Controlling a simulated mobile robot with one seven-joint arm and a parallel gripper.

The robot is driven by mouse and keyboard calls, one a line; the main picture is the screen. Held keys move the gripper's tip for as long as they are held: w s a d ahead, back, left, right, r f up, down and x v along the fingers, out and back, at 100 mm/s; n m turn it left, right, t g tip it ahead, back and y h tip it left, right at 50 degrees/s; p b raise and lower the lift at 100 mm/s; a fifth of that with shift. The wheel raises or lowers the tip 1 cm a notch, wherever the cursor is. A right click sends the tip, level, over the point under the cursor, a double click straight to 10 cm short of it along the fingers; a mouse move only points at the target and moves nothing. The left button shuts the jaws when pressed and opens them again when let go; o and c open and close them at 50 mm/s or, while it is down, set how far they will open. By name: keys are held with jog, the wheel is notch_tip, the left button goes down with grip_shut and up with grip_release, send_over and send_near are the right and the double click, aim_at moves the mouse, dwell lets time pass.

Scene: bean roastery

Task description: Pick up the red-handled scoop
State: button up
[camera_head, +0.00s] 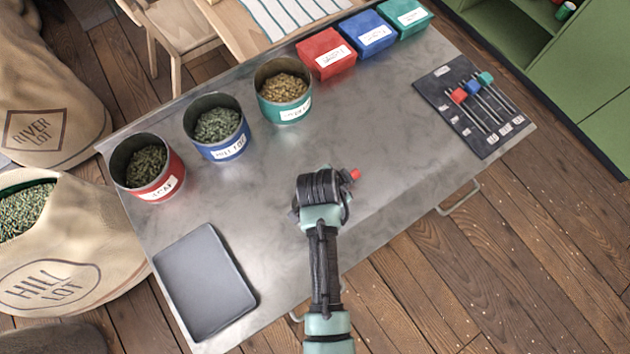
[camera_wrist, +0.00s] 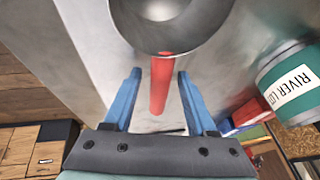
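The red-handled scoop shows in the wrist view, with its red handle (camera_wrist: 160,85) pointing toward my gripper and its round metal bowl (camera_wrist: 172,30) at the top edge. My gripper (camera_wrist: 158,76) is open, one blue finger on each side of the handle, with gaps on both sides. Whether the handle is level with the fingertips or below them is hard to tell. In the head view my gripper (camera_head: 322,195) is over the middle of the metal table and hides most of the scoop. A small red bit, apparently the handle (camera_head: 355,174), shows at its right.
Red (camera_head: 172,185), blue (camera_head: 232,150) and teal (camera_head: 291,112) tins of beans stand on the metal table (camera_head: 385,150). Red, blue and teal boxes (camera_head: 375,38) line the back edge. A dark tray (camera_head: 200,285) lies front left, a tool mat (camera_head: 440,100) right.

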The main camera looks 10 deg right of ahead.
grip_shut()
jog(key=shift+r, duration=0.15)
